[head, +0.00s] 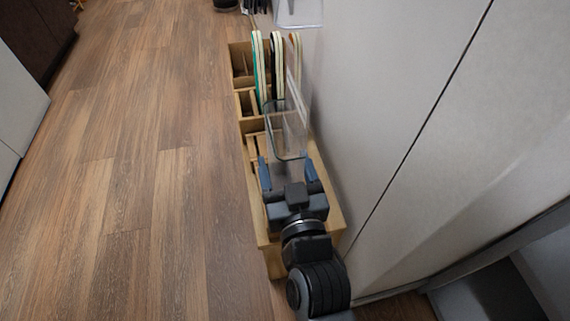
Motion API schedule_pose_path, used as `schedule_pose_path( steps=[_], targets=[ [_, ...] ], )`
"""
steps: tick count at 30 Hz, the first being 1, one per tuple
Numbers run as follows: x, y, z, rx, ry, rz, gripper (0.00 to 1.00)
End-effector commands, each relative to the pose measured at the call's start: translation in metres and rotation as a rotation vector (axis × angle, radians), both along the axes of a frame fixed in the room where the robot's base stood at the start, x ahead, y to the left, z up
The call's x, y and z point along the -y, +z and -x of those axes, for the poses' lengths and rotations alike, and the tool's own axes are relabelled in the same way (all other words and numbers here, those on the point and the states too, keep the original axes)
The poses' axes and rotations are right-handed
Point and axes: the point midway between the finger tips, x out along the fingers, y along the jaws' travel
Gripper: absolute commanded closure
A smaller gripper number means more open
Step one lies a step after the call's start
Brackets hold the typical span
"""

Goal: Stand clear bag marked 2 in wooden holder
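The wooden holder (262,228) is a long, light-wood rack with compartments, standing along the white panel. A clear, see-through piece (287,130) with a rounded rim is above its middle, just ahead of my gripper; I cannot read any mark on it. My gripper (288,172) is over the near half of the holder. Its two blue fingertips are spread apart, one at each side of the clear piece's near end. I cannot tell whether they touch it or whether its lower part is in a compartment.
Upright insole-like pieces with green, black and orange edges (260,72) stand in the holder's far compartments. Another clear container (298,12) is at the top. White panels (400,90) rise close on the right. The wooden floor (150,170) on the left is open.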

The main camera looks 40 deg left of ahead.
Motion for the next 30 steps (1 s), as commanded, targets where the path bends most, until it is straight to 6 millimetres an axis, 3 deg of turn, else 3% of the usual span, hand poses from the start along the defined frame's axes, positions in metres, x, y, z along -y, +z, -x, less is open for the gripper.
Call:
schedule_pose_path(
  steps=[11, 24, 30],
  targets=[
    [0.002, 0.0, 0.002, -0.001, 0.0, 0.001, 0.22],
    [0.047, 0.0, 0.041, -0.003, 0.001, 0.002, 0.22],
    [0.058, 0.0, 0.05, 0.0, 0.001, 0.0, 0.22]
  ],
)
